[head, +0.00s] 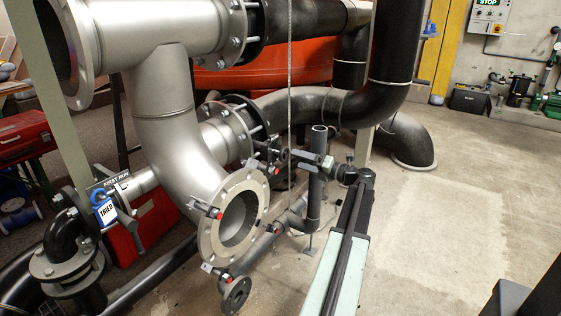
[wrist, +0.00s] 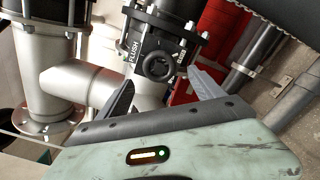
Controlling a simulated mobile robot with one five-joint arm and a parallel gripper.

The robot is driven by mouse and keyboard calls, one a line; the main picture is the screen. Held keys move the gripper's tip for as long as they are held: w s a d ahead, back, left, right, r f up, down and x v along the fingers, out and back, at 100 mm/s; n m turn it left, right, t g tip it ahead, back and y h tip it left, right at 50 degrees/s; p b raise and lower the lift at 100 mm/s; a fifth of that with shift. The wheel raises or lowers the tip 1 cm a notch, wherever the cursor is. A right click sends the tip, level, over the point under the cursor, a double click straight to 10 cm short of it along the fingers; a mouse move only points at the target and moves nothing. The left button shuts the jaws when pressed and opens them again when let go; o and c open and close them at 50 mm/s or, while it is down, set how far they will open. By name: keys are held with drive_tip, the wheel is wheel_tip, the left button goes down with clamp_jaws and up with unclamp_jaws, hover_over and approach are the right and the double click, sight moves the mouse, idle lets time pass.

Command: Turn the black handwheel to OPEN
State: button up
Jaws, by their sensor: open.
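In the wrist view a small black handwheel (wrist: 158,67) is mounted on a dark valve body between bolted flanges. A green label reading FLUSH (wrist: 133,49) is at its left, and a second small label at its right is too small to read. My gripper (wrist: 160,78) is open and empty. Its two grey jaws stand apart, one lower left and one lower right of the wheel, with the wheel between their tips in the picture. I cannot tell whether they touch it. In the head view I cannot make out the wheel or the jaws clearly.
In the head view a large open flange (head: 251,200) with red-tipped fittings stands left of my arm. A dark upright pipe (head: 315,185) is close by. Bare concrete floor (head: 450,220) lies at right.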

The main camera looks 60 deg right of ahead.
sight(286, 155)
drive_tip(key=w, duration=0.8)
drive_tip(key=shift+s, duration=0.1)
drive_tip(key=c, duration=1.3)
drive_tip(key=shift+c, duration=0.2)
